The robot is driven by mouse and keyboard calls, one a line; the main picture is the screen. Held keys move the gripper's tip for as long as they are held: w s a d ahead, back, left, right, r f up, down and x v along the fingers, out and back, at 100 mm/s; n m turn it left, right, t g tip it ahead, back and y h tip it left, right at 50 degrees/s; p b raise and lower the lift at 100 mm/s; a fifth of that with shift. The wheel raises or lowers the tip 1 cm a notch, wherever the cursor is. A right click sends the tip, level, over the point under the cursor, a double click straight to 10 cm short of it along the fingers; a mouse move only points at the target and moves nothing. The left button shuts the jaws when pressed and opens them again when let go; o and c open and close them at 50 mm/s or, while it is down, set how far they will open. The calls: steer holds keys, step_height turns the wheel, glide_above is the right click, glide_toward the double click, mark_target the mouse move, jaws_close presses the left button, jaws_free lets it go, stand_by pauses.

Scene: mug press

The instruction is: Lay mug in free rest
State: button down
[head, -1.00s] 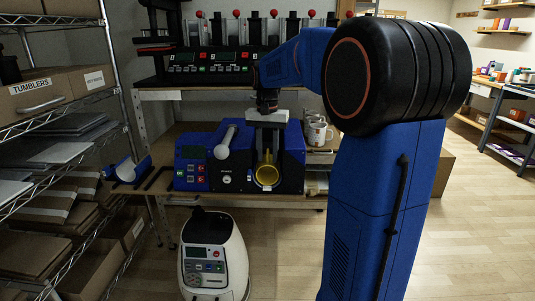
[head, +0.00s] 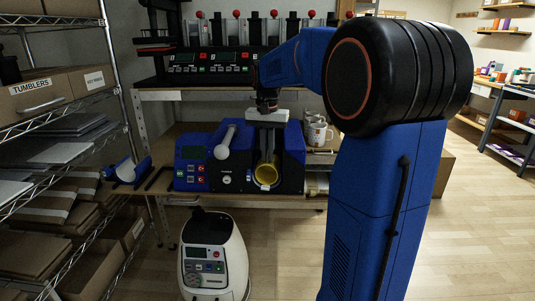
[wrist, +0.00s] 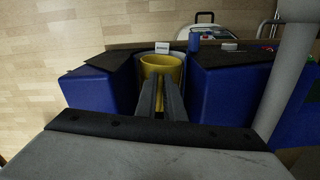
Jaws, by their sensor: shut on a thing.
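The yellow mug (head: 266,174) is in the gap between the blue blocks of the mug press (head: 212,172). In the wrist view the mug (wrist: 162,66) shows its open rim, with a pale curved band close around it. My gripper (head: 267,148) comes down from above, its fingers shut on the mug's near side. In the wrist view the fingers (wrist: 160,98) overlap the mug and hide part of it. I cannot tell what the mug's underside touches. A blue cradle with a pale curved face (head: 132,170) stands on the bench at the left, with no mug in it.
A press lever with a pale grip (head: 225,142) rises left of my gripper. Printed white mugs (head: 318,131) stand at the right on the bench. A white machine (head: 214,255) stands in front on the floor. A shelf with several red-knobbed presses (head: 225,68) is above.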

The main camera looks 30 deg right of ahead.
steer(key=s+a, duration=0.7)
steer(key=s, duration=0.4)
steer(key=shift+a, duration=0.2)
stand_by(2.5)
steer(key=shift+r, duration=0.1)
stand_by(0.4)
steer(key=shift+r, duration=2.5)
steer(key=shift+s+a, duration=0.1)
steer(key=shift+a, duration=0.05)
